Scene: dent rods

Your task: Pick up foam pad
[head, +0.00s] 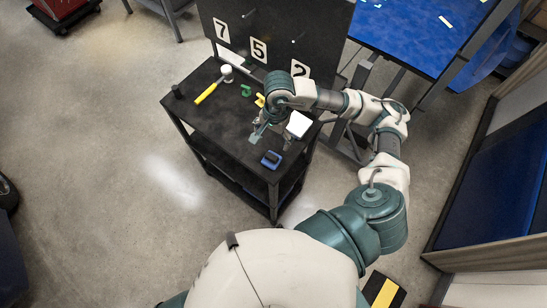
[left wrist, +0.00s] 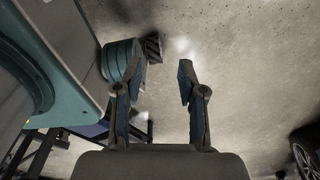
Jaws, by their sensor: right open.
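A small blue block with a black top (head: 271,159) lies near the front right corner of the black cart top (head: 212,122). A white block-like piece (head: 298,124) shows right beside my right gripper. I cannot tell for certain which of these is the foam pad. My right gripper (head: 259,132) is open above the cart, just behind and left of the blue block, apart from it. Its fingers are small and partly hidden by my wrist. My left gripper (left wrist: 153,78) is open and empty in the left wrist view, with floor behind it, and is out of the head view.
A yellow-handled hammer (head: 211,89), a white cylinder (head: 226,71) and a green piece (head: 246,90) lie on the cart's left and back. A dark upright panel with number cards (head: 258,49) stands behind. A blue-topped table (head: 405,30) is at back right.

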